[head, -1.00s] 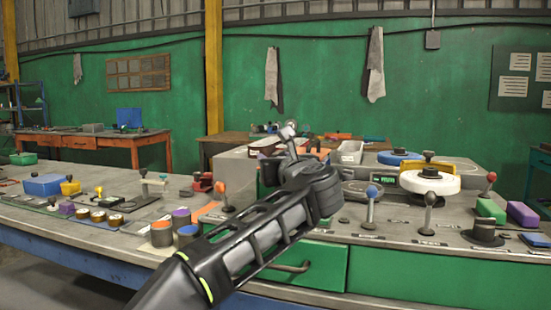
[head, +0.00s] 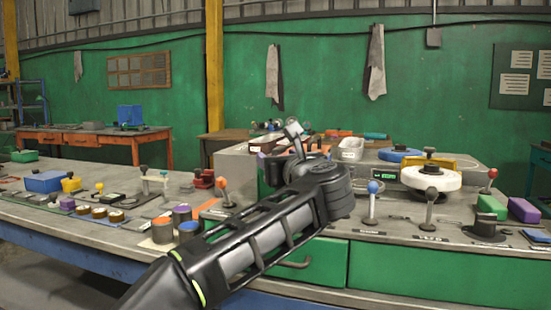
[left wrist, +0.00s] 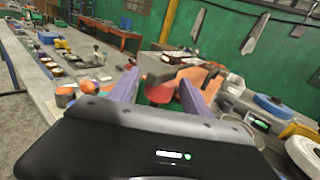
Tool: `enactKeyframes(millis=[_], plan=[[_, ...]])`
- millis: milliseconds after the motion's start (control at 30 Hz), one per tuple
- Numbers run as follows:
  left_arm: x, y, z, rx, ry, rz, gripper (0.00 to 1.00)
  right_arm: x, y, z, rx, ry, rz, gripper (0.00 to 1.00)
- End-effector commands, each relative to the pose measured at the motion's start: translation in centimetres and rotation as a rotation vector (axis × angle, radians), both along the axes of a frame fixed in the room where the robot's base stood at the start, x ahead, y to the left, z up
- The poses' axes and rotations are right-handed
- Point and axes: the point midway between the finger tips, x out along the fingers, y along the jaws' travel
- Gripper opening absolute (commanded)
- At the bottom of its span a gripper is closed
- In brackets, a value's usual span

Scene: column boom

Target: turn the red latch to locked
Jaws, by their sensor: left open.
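In the left wrist view, a red piece (left wrist: 159,93) shows between my left gripper's two purple fingers, with a dark bar and an orange part just behind it. It may be the red latch; I cannot tell its turn position or whether a finger touches it. My left gripper (left wrist: 160,78) is open. In the head view my left gripper (head: 282,146) is over the bench beside the grey box, and its wrist hides what lies behind it. A red block with a dark knob (head: 204,180) stands to its left. My right gripper is not in view.
An orange-knobbed lever (head: 223,188) stands left of my arm, and a blue-knobbed lever (head: 373,200) stands to its right. A white wheel (head: 431,178) sits farther right. Several cylinders, including a blue-topped one (head: 189,230), stand close to my forearm.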

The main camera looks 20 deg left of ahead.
Motion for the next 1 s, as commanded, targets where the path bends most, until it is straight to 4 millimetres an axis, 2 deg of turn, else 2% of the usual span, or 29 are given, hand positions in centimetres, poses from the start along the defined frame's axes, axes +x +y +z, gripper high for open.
enactKeyframes(millis=[133,300,700,833,1000], plan=[[-2.3,-1.4,0.0,0.001,0.0,-0.001,0.57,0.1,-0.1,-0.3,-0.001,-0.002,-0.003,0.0],[-3.8,-2.2,-0.1,0.0,0.0,0.001,0.57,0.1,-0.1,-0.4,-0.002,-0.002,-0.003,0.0],[-4.0,-2.4,0.1,-0.001,0.001,0.001,0.57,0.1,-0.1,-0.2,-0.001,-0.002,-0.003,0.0],[-4.0,-2.4,1.3,-0.001,0.001,0.001,0.57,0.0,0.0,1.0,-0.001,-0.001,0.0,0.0],[-4.0,-2.4,4.0,-0.001,0.001,0.001,0.57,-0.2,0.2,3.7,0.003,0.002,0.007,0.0]])
